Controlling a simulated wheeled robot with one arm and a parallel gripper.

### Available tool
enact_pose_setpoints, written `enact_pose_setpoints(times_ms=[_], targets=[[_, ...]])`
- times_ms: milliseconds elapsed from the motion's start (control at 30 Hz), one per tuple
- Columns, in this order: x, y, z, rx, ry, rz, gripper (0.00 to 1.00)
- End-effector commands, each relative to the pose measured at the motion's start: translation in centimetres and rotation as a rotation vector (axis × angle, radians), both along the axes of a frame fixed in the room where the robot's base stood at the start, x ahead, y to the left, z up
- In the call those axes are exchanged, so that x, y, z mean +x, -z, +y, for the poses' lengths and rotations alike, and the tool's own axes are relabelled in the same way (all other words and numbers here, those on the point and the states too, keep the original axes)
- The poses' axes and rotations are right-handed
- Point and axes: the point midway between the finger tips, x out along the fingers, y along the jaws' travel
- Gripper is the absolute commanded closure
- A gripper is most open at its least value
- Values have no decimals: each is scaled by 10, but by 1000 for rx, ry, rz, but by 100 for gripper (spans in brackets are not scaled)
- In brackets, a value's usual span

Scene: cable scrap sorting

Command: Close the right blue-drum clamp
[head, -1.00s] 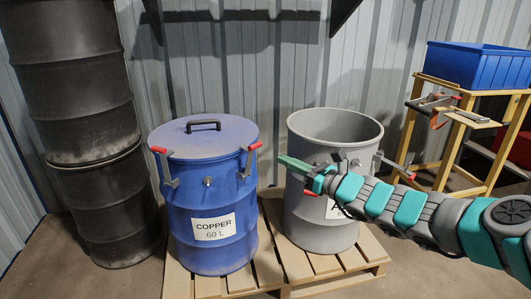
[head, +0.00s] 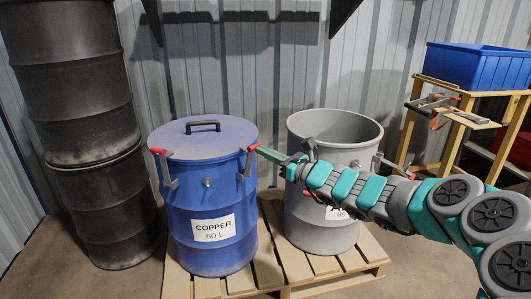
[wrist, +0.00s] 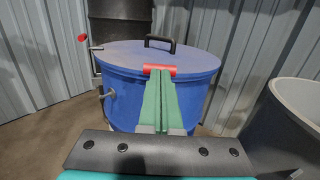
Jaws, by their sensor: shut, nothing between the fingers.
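The blue drum (head: 212,255), labelled COPPER 60 L, has a flat blue lid (head: 190,139) with a black handle. Its right clamp (head: 245,163) is on the drum's right side, its lever sticking up and outward to a red grip. That red grip (wrist: 160,69) lies crosswise in the wrist view. My gripper (head: 261,150) is shut and empty, its green fingers (wrist: 159,95) together. The fingertips are at the red grip, touching or almost touching; I cannot tell which. The fingers hide the clamp's lower part in the wrist view. The left clamp (head: 170,170) also sticks outward.
A grey open drum (head: 308,232) stands right of the blue drum, under my arm. Both are on a wooden pallet (head: 268,275). Black drums (head: 100,190) are stacked at left. A yellow stand (head: 443,160) with a blue bin (head: 475,67) is at right.

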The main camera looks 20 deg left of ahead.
Motion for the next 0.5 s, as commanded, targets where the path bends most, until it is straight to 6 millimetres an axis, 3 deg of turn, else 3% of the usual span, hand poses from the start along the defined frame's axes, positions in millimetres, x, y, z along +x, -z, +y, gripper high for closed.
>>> enact_pose_setpoints(times_ms=[500], targets=[[7,-18,18,-143,-2,61,100]])
